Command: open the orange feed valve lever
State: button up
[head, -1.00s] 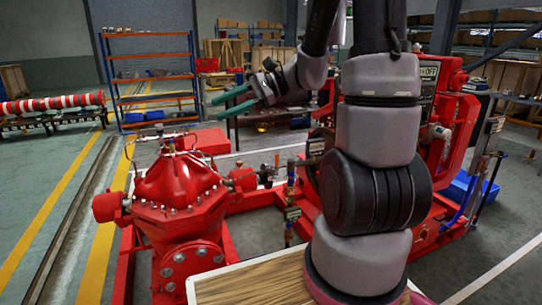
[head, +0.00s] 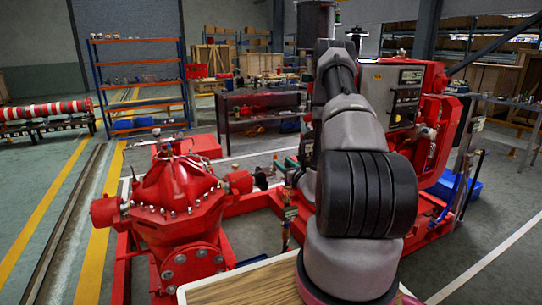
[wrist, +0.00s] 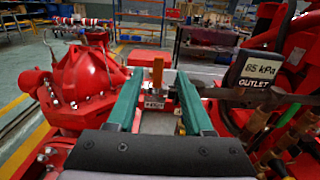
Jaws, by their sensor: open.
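In the wrist view the orange lever (wrist: 157,72) stands upright above a small valve body with a white label (wrist: 154,102). My gripper (wrist: 160,77) is open, and its two green fingers point forward. In the head view my arm hides most of the gripper, and I cannot make out the lever there.
A gauge tag reading "85 kPa OUTLET" (wrist: 260,72) and dark piping (wrist: 255,96) are close on the right. A red pump casing (head: 178,187) stands to the left. A dark workbench (head: 260,115) stands farther back.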

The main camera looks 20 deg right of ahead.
aim_at(275, 156)
jog(key=w, duration=1)
jog(key=shift+w+a+r, duration=0.1)
jog(key=shift+w+a, duration=0.05)
jog(key=shift+a, duration=0.1)
grip_shut()
dwell(1.0)
